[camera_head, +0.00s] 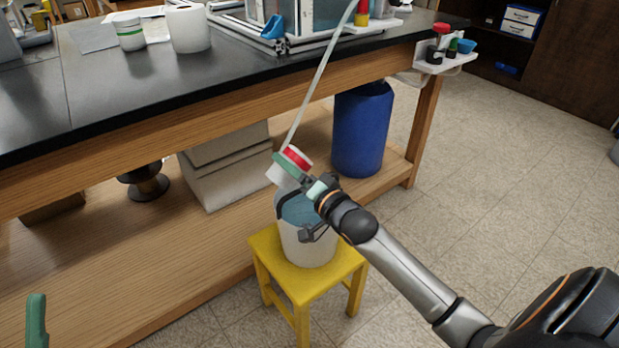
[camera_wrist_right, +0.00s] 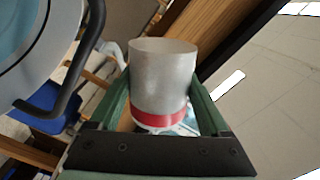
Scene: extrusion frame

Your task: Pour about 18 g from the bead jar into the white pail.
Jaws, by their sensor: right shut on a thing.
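The bead jar (camera_head: 278,176), pale with a red band, is held tilted above the white pail, with its red end up and its pale end down to the left. My right gripper (camera_head: 293,166) is shut on it; the jar also shows between the green fingers in the wrist view (camera_wrist_right: 164,82). The white pail (camera_head: 306,245) stands on a yellow stool (camera_head: 305,284), with a bluish inside and a dark handle. Its rim area shows at the wrist view's upper left (camera_wrist_right: 30,50). I see no beads falling. One green finger of my left gripper (camera_head: 36,320) shows at the lower left.
A pale thin tube (camera_head: 318,75) slants from the black bench top (camera_head: 150,95) down behind the jar. A blue drum (camera_head: 362,130) and a grey-beige box (camera_head: 228,165) stand on the wooden lower shelf (camera_head: 150,275). The floor at right is clear.

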